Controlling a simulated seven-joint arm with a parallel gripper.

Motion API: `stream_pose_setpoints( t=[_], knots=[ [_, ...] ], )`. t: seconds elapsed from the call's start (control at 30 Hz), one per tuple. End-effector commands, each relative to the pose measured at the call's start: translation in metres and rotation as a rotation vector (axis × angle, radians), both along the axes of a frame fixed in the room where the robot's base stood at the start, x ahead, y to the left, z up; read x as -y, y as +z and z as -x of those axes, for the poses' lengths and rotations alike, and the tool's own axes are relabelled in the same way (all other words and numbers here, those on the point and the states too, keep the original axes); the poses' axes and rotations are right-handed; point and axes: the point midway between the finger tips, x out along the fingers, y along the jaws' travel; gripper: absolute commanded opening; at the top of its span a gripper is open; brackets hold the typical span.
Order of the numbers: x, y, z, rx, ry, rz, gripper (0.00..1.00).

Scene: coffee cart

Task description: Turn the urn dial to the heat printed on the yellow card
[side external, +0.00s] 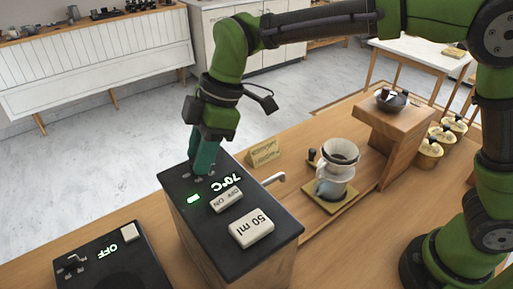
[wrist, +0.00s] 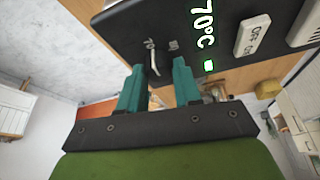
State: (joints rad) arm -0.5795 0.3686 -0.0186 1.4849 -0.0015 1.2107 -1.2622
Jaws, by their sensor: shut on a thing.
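The urn (side external: 262,207) is a wooden box with a black top, a lit green 70°C display (side external: 222,193), a small green light, an off/on switch (side external: 226,200) and a 50 ml button (side external: 251,228). My gripper (side external: 204,168) points down at the far left end of the top. In the wrist view, my gripper's teal fingers (wrist: 158,66) stand on either side of the dial (wrist: 153,60), shut on it. Small scale marks beside the dial are only partly readable. The yellow card (side external: 264,153) stands just behind the urn; its print is too small to read.
The urn's metal spout (side external: 274,180) sticks out toward the dripper.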

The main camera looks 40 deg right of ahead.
Motion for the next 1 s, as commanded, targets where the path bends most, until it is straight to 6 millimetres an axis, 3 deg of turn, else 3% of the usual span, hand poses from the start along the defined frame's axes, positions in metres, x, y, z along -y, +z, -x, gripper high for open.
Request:
stream_pose_setpoints(
  t=[0.37, 1.0],
  knots=[
    [-0.0008, 0.0012, 0.0027, 0.001, -0.207, -0.001, 0.03],
    [-0.0047, 0.0013, 0.0064, 0.003, -0.807, 0.0, 0.03]
  ],
)
